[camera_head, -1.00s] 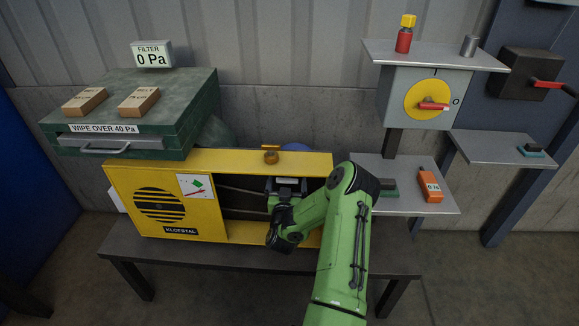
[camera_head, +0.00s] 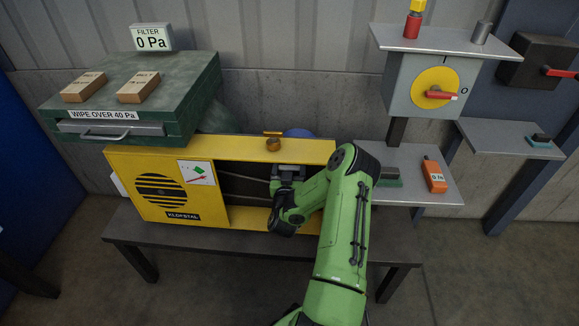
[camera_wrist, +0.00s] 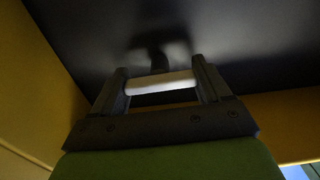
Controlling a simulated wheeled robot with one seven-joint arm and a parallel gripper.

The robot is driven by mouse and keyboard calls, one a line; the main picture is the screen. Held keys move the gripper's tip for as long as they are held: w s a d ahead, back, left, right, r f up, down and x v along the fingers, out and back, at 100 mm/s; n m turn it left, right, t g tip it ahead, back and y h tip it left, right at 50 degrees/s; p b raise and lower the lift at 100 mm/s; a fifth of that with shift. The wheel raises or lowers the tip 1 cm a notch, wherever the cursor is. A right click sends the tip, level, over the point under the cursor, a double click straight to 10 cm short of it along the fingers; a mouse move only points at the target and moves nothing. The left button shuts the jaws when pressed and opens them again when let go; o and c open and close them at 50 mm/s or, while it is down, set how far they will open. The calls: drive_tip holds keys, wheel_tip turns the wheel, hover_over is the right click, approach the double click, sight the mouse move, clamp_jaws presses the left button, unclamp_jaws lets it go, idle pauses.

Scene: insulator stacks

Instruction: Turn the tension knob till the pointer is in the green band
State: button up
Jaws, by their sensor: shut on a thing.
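A small brass knob (camera_head: 272,145) stands on the top edge of the yellow housing (camera_head: 225,146), with a short orange bar (camera_head: 272,133) just behind it. I cannot make out a pointer or green band at this size. My gripper (camera_head: 290,172) is at the dark open part of the housing's front, below and right of the brass knob and apart from it. In the wrist view, my gripper (camera_wrist: 162,78) is shut on a pale bar-shaped thing (camera_wrist: 161,83) between its fingers. A dark stem-like shape shows beyond it.
A green filter box (camera_head: 170,85) with two cartons on top stands behind left, its display (camera_head: 151,42) reading 0 Pa. A switch box with a red handle (camera_head: 440,95) is at right. An orange meter (camera_head: 434,176) lies on the shelf (camera_head: 415,196). The dark bench (camera_head: 150,238) has clear space in front.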

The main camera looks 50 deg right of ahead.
drive_tip(key=shift+r+n+p, duration=0.25)
drive_tip(key=shift+n+p, duration=0.35)
drive_tip(key=shift+p, duration=0.4)
drive_tip(key=shift+f+n, duration=0.25)
drive_tip(key=shift+n, duration=0.05)
drive_tip(key=o, duration=1)
